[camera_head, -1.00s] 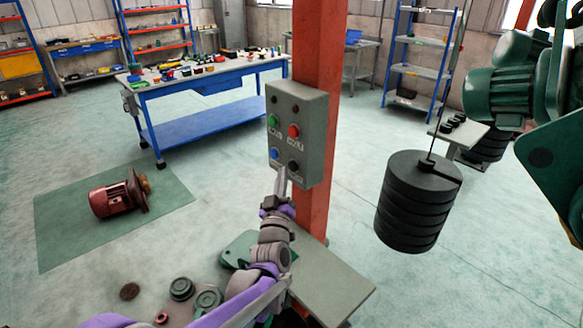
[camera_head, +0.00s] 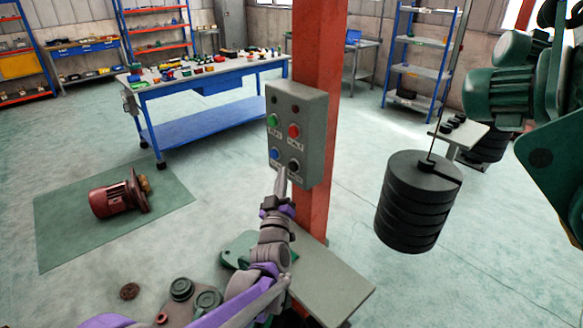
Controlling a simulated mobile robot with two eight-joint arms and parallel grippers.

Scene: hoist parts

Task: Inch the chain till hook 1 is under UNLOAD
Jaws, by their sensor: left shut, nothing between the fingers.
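A grey control box (camera_head: 298,137) is fixed to the orange-red post (camera_head: 319,60). It has a green button (camera_head: 272,119), a red button (camera_head: 294,131), a blue button (camera_head: 274,153) and a black button (camera_head: 293,165); their small labels are hard to read. My left gripper (camera_head: 281,176) is shut and empty, with its tips at the lower part of the box, just below the blue button. Whether it touches the box I cannot tell. I cannot make out hook 1 or an UNLOAD sign. My right gripper is not in view.
A stack of black weights (camera_head: 412,210) hangs on a thin line right of the post. Green machinery (camera_head: 500,85) fills the upper right. A red motor (camera_head: 115,198) lies on a green mat (camera_head: 60,232). A blue workbench (camera_head: 205,120) stands behind, with open floor between.

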